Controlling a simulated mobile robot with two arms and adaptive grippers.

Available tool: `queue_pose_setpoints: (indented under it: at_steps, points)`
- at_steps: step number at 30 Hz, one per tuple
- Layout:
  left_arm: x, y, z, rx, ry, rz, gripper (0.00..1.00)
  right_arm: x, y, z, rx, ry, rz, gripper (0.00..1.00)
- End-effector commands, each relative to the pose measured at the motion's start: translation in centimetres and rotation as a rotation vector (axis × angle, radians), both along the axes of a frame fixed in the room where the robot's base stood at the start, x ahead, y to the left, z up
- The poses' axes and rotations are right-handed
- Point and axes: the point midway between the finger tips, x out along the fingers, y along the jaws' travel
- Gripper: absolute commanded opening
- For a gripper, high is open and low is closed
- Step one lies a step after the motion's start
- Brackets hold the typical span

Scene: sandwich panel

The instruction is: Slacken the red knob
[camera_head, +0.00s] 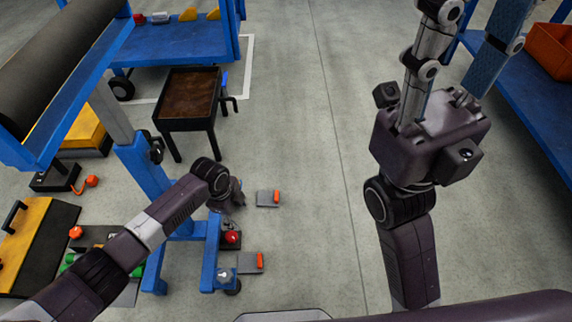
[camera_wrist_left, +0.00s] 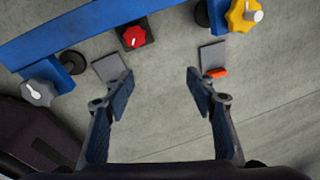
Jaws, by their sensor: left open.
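The red knob (camera_head: 232,237) sits on a dark square base low on the blue frame. In the left wrist view, the red knob (camera_wrist_left: 133,37) has a white pointer mark and lies beyond my left fingertips, a little left of the middle of their gap. My left gripper (camera_wrist_left: 158,78) is open and empty. In the head view, my left gripper (camera_head: 232,197) hangs just above the red knob in the picture, with its fingers partly hidden by the wrist. My right gripper (camera_head: 460,60) points up at the top right, fingers apart, tips cut off by the frame edge.
A yellow knob (camera_wrist_left: 243,15) and a grey knob (camera_wrist_left: 38,92) flank the red one. Grey plates with orange ends (camera_head: 267,198) (camera_head: 250,262) stick out right of the frame. A dark tray cart (camera_head: 190,125) stands behind. The floor in the middle is clear.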

Motion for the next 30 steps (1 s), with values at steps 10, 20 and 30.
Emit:
queue_pose_setpoints:
  at_steps: [10,20,30]
  points:
    - [2.1,-6.3,2.7,-0.201,-0.174,0.086,0.51,0.0,0.0,0.4,0.000,0.000,0.000,0.40]
    - [3.8,-11.1,6.9,-0.405,-0.320,0.175,0.51,0.0,0.0,0.7,0.000,0.000,0.000,0.40]
    - [4.9,-14.4,12.2,-0.607,-0.445,0.261,0.51,0.0,0.0,0.9,0.000,0.000,0.000,0.40]
